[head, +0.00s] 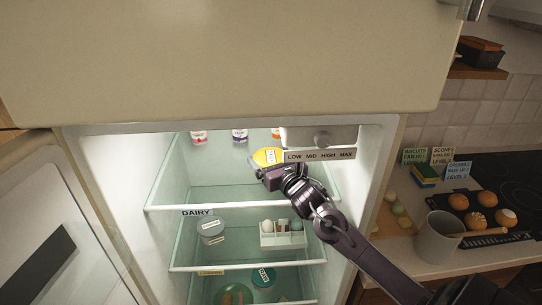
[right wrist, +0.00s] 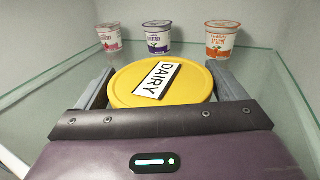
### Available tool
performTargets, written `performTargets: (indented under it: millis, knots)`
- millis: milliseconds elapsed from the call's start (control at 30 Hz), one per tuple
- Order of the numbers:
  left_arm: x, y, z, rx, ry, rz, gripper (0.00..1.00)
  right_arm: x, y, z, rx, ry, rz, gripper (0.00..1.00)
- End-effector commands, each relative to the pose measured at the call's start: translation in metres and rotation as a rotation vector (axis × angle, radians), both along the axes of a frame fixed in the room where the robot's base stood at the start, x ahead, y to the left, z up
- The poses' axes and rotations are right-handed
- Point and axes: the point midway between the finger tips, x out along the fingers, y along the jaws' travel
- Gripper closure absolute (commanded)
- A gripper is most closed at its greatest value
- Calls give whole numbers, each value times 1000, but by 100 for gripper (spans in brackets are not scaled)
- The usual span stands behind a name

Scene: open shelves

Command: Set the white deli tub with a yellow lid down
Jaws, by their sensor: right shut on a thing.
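The white deli tub with a yellow lid (head: 267,156) is in my right gripper, inside the open fridge over the top glass shelf (head: 178,190). In the right wrist view its yellow lid (right wrist: 122,85) carries a white label reading DAIRY. My right gripper (head: 270,170) has its fingers on both sides of the tub. The lid hides the tub's body, and I cannot tell whether its base touches the shelf. My left gripper is not in view.
Yogurt cups stand at the back of the top shelf: red (right wrist: 109,37), purple (right wrist: 157,37) and orange (right wrist: 221,38). A lidded container (head: 211,229) and an egg holder (head: 282,236) stand on the shelf below, labelled DAIRY. The temperature control box (head: 320,138) hangs close above my right gripper.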

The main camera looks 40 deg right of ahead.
Motion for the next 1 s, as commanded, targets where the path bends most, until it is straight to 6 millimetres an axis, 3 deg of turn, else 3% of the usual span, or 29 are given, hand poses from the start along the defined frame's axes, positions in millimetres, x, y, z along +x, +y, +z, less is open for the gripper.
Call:
performTargets:
  millis: [200, 233, 300, 667, 1000]
  knots:
    - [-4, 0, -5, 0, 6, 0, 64, 0, 0, -2, -1, -3, 0, 41]
    - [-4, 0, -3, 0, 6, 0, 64, 0, 0, -2, 0, 0, 0, 6]
    - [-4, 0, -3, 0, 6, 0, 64, 0, 0, -2, 0, 0, 0, 0]
    - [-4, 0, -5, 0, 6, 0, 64, -8, 1, -3, -2, 2, 1, 0]
    - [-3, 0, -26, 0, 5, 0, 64, -65, 11, -5, 0, 4, 2, 0]
